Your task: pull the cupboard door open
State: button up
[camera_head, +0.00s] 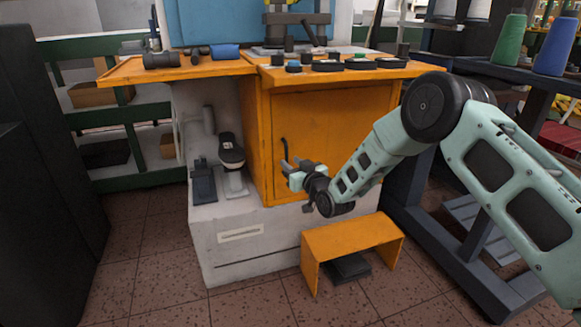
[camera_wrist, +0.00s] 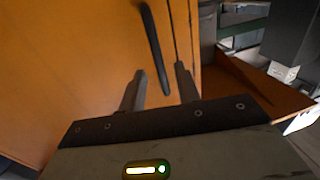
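The orange cupboard door (camera_head: 340,125) looks shut, its face flush with the orange cupboard frame. It also fills much of the wrist view (camera_wrist: 75,70). Its black bar handle (camera_head: 285,150) stands upright near the door's left edge. In the wrist view the handle (camera_wrist: 153,40) runs down between my two fingers, one on each side. My gripper (camera_head: 288,168) is at the handle's lower part, partly covering it in the head view. My gripper (camera_wrist: 159,70) is open in the wrist view, with gaps visible between each finger and the handle; I see no clear contact.
An orange top (camera_head: 180,70) with black tools overhangs the cupboard. A small orange step (camera_head: 350,238) stands on the floor below the door. A dark shelf frame (camera_head: 420,215) stands to the right. Tiled floor (camera_head: 150,270) is clear at the front left.

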jog(key=shift+w+a, duration=0.35)
jog(key=shift+w, duration=0.3)
grip_shut()
